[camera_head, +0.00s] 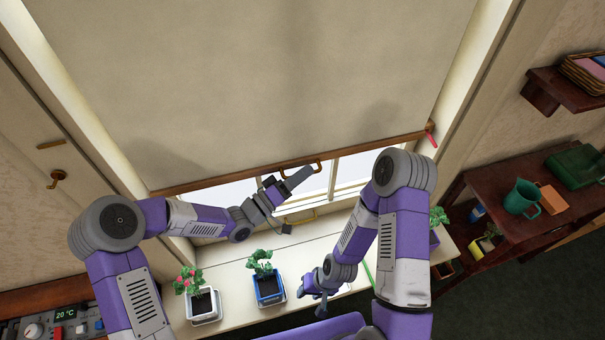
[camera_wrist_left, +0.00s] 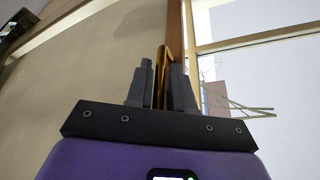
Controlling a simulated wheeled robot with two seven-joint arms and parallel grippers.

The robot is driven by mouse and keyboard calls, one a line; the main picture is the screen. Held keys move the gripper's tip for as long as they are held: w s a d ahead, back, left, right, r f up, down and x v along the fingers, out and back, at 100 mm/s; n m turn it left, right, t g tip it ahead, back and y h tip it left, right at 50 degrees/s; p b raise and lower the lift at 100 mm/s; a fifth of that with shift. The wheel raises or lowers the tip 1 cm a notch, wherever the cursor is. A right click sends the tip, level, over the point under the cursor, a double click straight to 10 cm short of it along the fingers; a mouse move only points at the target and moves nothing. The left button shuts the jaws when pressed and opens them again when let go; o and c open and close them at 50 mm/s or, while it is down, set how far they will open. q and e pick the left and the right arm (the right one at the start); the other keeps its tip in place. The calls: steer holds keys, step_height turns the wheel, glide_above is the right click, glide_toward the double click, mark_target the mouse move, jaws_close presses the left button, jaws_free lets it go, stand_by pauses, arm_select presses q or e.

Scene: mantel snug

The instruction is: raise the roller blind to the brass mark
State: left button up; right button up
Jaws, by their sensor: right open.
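The beige roller blind (camera_head: 270,80) hangs over the upper window, and its wooden bottom bar (camera_head: 230,178) crosses above the lower panes. A brass pull handle (camera_head: 318,165) is on the bar. My left gripper (camera_head: 304,176) is at this handle. In the left wrist view, the handle (camera_wrist_left: 163,60) stands between the two fingertips (camera_wrist_left: 164,75); I cannot tell whether they press on it. A red pointer (camera_head: 432,138) sits by the bar's right end. I cannot make out the brass mark with certainty. My right gripper (camera_head: 320,297) is open and empty, low over the sill.
On the window sill (camera_head: 235,275) stand a white-potted plant (camera_head: 203,303) and a blue-potted plant (camera_head: 268,286), with another plant (camera_head: 436,228) behind my right arm. A brass window handle (camera_head: 300,217) is below the bar.

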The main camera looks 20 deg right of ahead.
mark_target(303, 94)
arm_select(q)
steer(key=shift+d, duration=0.1)
jaws_close()
step_height(303, 94, up, 26)
steer(key=p, duration=1.3)
steer(key=shift+f, duration=0.25)
jaws_free()
steer(key=shift+f, duration=0.1)
